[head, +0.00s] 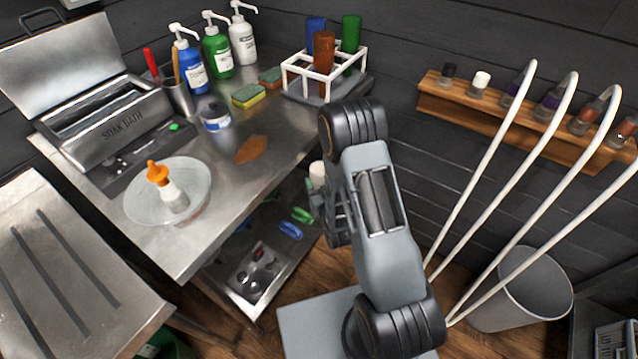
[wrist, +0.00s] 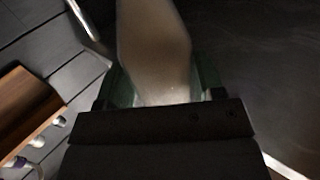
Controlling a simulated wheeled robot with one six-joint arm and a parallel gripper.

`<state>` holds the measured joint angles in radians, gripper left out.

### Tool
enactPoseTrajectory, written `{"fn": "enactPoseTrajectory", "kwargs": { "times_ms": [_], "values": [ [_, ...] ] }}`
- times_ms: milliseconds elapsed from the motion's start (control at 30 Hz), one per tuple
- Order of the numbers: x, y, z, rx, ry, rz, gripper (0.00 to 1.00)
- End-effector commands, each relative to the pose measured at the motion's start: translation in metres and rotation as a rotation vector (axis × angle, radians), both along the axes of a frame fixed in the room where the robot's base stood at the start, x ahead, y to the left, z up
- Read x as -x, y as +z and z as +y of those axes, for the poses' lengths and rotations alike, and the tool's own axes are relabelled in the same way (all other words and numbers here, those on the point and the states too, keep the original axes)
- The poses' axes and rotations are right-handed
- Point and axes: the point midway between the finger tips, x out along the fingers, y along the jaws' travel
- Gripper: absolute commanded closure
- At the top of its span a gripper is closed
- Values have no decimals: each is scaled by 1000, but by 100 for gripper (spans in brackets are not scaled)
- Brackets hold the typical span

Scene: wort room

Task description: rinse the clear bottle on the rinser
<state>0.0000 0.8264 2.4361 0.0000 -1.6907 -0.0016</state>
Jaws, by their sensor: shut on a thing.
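In the wrist view my gripper (wrist: 158,88) is shut on a pale, translucent, blurred bottle (wrist: 153,42), which extends up out of the picture. It looks like the clear bottle, but its neck and lower part are hidden. In the head view my arm covers the gripper, and I cannot make out the held bottle there. What appears to be the rinser, a round pale dish (head: 137,204) with an orange-tipped white centre piece (head: 172,193), sits on the steel bench (head: 235,185) at left, apart from my arm.
A rack (head: 290,75) of coloured bottles stands at the bench's back right. Pump bottles (head: 216,58), sponges (head: 249,96) and a soak bath (head: 115,125) line the back and left. White curved rods (head: 490,160) and a grey bin (head: 520,290) stand right. A wall shelf (head: 500,125) holds small jars.

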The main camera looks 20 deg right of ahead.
Motion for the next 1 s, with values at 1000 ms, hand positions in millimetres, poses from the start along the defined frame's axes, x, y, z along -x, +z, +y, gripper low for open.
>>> {"fn": "enactPoseTrajectory", "kwargs": {
  "times_ms": [1000],
  "values": [
    [0, -27, 0, 0, 0, -2, 84]
  ]
}}
